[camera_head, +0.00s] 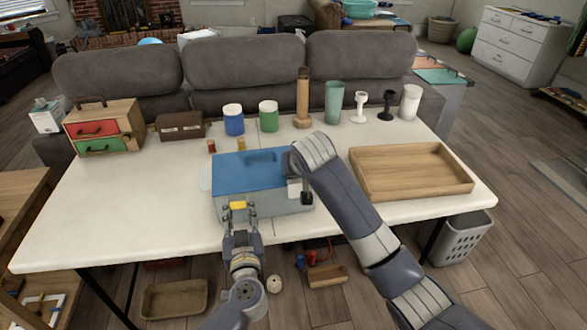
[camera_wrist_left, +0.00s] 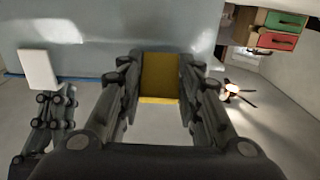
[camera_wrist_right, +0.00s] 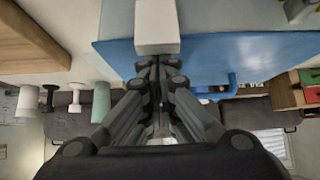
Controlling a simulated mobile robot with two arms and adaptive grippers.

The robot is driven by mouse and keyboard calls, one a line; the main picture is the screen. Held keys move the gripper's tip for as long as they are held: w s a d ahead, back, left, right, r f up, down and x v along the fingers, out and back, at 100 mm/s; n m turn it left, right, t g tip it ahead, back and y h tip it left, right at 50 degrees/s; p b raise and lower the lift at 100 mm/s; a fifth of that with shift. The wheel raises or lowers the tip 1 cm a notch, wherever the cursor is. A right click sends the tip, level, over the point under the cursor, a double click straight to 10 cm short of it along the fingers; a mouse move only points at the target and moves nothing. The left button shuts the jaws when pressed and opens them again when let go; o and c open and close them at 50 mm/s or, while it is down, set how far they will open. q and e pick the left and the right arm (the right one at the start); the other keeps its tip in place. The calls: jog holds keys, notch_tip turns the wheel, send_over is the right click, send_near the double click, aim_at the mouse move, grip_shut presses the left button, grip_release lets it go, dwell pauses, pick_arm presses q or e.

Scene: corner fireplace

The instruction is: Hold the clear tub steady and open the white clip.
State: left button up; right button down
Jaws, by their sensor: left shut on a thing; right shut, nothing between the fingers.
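The clear tub (camera_head: 275,204) with a blue lid (camera_head: 235,174) stands near the table's front edge. My left gripper (camera_head: 239,207) is shut on the yellow clip (camera_wrist_left: 160,75) at the tub's front wall. The white clip (camera_wrist_right: 156,27) is on the tub's front, right of the yellow one; it also shows in the left wrist view (camera_wrist_left: 38,68) and partly in the head view (camera_head: 293,190). My right gripper (camera_wrist_right: 157,62) is shut and empty, its fingertips right at the white clip; I cannot tell if they touch.
A wooden tray (camera_head: 412,190) lies to the right on the white table (camera_head: 130,215). A small drawer box (camera_head: 103,128), a brown box (camera_head: 180,126), blue (camera_head: 233,121) and green (camera_head: 268,117) jars and several cups line the back. The table's left front is clear.

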aim_at(295, 182)
jog(key=shift+s+f, duration=0.1)
jog(key=shift+s+d+r+t+y, duration=0.2)
jog(key=shift+r+t, duration=0.3)
jog(key=shift+t, duration=0.45)
jog(key=shift+s+a+r+t+y, duration=0.1)
jog(key=shift+s+r+t, duration=0.3)
jog(key=shift+t, duration=0.6)
jog(key=shift+s+d+r+t+y, duration=0.15)
jog(key=shift+r+t, duration=0.45)
jog(key=shift+t, duration=0.35)
jog(key=s+d, duration=0.1)
jog(key=s, duration=0.8)
jog(key=shift+s+d, duration=0.2)
jog(key=shift+s, duration=0.15)
jog(key=shift+r, duration=0.1)
pick_arm(q)
jog(key=o, duration=1.3)
